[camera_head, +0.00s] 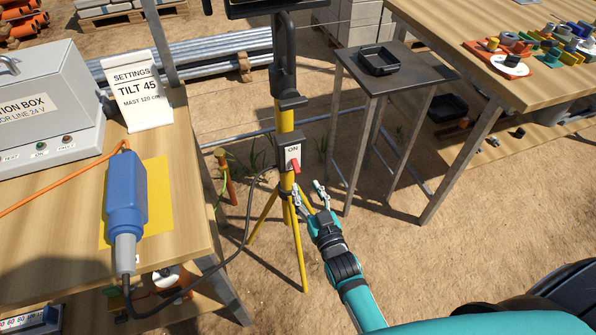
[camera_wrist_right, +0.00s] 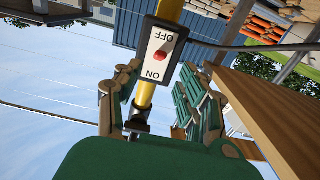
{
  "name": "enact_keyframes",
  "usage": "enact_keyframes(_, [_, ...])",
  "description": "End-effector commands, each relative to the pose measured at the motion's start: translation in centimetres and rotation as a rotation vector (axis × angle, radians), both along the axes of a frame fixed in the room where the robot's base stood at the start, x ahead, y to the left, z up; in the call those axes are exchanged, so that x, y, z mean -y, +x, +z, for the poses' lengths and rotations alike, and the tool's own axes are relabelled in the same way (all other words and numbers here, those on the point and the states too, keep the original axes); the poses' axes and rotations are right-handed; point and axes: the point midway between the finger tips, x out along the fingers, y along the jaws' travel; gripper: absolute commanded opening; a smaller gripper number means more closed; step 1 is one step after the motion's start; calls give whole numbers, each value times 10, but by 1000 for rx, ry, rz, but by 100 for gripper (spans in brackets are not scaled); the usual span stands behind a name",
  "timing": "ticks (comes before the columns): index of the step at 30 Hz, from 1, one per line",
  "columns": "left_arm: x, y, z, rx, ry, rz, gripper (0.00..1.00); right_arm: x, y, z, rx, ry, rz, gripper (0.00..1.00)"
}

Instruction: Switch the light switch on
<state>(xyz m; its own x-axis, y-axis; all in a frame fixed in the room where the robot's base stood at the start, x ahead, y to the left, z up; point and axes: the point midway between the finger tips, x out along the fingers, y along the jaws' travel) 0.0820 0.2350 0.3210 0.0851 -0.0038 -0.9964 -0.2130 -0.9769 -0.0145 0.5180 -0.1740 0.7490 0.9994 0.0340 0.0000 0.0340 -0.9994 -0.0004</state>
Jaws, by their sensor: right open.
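The light switch (camera_head: 292,157) is a dark box with a white plate on the yellow mast (camera_head: 286,122). Its red lever (camera_head: 296,166) sticks out low on the plate, below the word ON. In the right wrist view the switch (camera_wrist_right: 158,66) is upside down, with OFF at the top, ON at the bottom and the red lever (camera_wrist_right: 161,56) tilted toward OFF. My right gripper (camera_head: 308,191) is open and empty, just below and right of the switch. Its fingers are on either side of the mast in the wrist view and seem apart from the lever. My left gripper is not in view.
A wooden table (camera_head: 178,210) at left holds a blue connector (camera_head: 126,196), a grey box (camera_head: 48,85) and a "TILT 45" card (camera_head: 135,92). A cable runs to the switch. A small metal table (camera_head: 415,68) stands right of the mast.

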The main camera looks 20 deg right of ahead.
Motion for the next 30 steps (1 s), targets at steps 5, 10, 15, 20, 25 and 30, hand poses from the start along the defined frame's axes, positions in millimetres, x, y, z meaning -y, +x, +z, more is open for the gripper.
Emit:
enact_keyframes(5, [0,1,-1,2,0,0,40,-1,37,1,1,0,0,40])
enact_keyframes(10, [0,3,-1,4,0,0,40,-2,60,0,0,0,-1,40])
enact_keyframes(15, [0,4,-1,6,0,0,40,-2,69,0,-1,0,0,40])
enact_keyframes(20, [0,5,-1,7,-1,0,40,-2,70,0,-1,0,0,40])
enact_keyframes(25, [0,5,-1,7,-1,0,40,-2,70,0,-1,0,0,33])
enact_keyframes(30, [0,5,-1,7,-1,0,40,-2,70,0,-1,0,0,10])
